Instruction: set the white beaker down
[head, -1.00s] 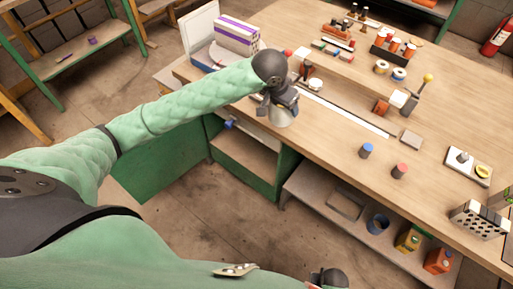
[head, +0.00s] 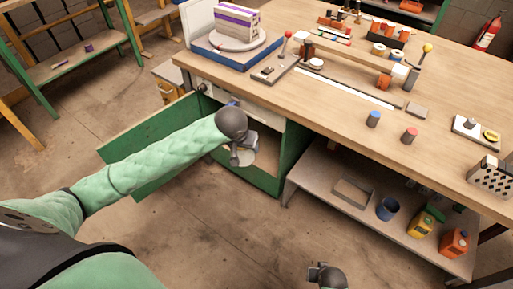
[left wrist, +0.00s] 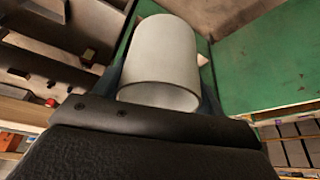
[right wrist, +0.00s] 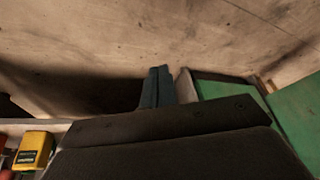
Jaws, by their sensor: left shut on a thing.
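The white beaker (left wrist: 160,60) is in my left gripper, and its open round rim faces the camera in the left wrist view. My left gripper (head: 243,153) is shut on it, in front of the green cabinet (head: 294,150) and below the worktop edge in the head view. The gripper's body hides much of the beaker there. I cannot tell whether the beaker touches anything below it. My right gripper (right wrist: 157,88) is empty, its fingers close together, low over the floor; it also shows at the bottom of the head view (head: 325,274).
A green panel (head: 135,150) stands out from the cabinet on the left. The wooden worktop (head: 330,110) carries a lever tool, blocks and small cylinders. A low shelf (head: 325,205) to the right holds a blue cup (head: 387,208) and yellow and orange containers. The floor in front is clear.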

